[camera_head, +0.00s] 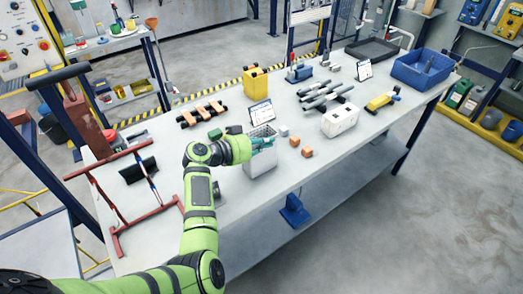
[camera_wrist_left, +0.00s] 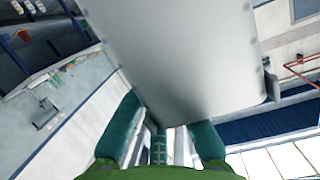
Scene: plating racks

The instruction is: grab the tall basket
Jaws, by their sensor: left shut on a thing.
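The tall basket (camera_head: 263,163) is a light grey, straight-walled bin with an open top near the front edge of the table, in the middle of the head view. My left gripper (camera_head: 262,141), with teal fingers on a green arm, is shut on its upper part. In the left wrist view the basket's smooth grey wall (camera_wrist_left: 175,55) fills the upper middle, and my left gripper's fingers (camera_wrist_left: 162,130) reach up to it from below. The fingers' exact contact with the rim is partly hidden. My right gripper is in neither view.
On the table (camera_head: 240,210), a small tablet stand (camera_head: 261,112) is right behind the basket. Orange blocks (camera_head: 307,152) and a shorter white bin (camera_head: 340,120) are to its right. A red frame (camera_head: 120,190) stands at the left. A blue crate (camera_head: 422,68) is at the far right.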

